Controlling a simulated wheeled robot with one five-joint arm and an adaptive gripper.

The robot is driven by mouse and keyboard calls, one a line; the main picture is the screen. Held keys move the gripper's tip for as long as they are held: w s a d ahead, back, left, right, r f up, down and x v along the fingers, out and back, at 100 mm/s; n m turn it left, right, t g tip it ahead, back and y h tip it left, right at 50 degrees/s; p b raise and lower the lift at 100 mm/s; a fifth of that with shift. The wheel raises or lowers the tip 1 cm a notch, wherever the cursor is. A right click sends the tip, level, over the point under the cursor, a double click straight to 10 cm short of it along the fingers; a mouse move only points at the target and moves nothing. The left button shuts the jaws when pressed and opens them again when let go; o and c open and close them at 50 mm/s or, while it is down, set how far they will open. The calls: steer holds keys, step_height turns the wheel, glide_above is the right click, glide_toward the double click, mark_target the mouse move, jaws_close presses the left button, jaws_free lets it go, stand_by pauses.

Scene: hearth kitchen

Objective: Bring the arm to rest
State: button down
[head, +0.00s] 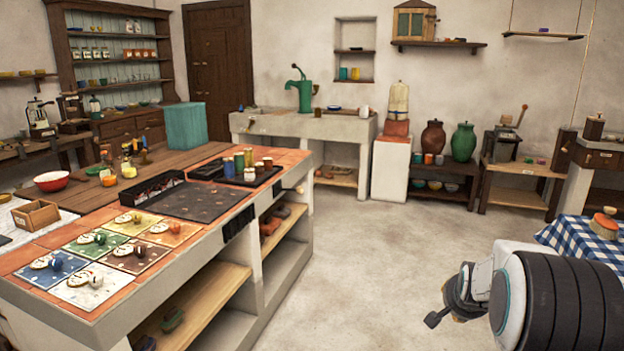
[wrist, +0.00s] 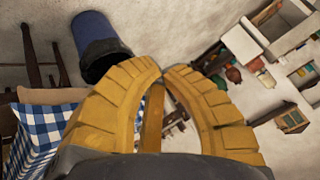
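My arm (head: 555,300) shows at the lower right of the head view, over the floor and in front of the blue-checked table. Its end points left and is partly hidden behind the arm's own links. In the wrist view my gripper (wrist: 164,71) has two ribbed yellow fingers whose tips come together, with nothing seen held between them. The room looks turned on its side in that view.
A blue-and-white checked cloth (head: 580,238) covers a table beside my arm; it also shows in the wrist view (wrist: 42,130), near a dark blue bin (wrist: 97,40). The tiled counter (head: 190,238) stands at left. Open floor (head: 365,265) lies between.

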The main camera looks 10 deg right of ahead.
steer(key=s+a+r+n+y+p, duration=0.25)
steer(key=s+a+r, duration=0.25)
steer(key=a+r, duration=0.35)
steer(key=s+a+r+n+g+y+p, duration=0.1)
steer(key=s+a+r+n+p, duration=0.3)
steer(key=s+a, duration=0.4)
steer(key=s+a+r+n+g+p, duration=0.3)
steer(key=s+a+r+n+p, duration=0.2)
steer(key=s, duration=0.9)
steer(key=a+p, duration=0.1)
steer(key=a, duration=0.2)
steer(key=shift+s+a+y+p, duration=0.3)
steer(key=shift+s+y, duration=0.05)
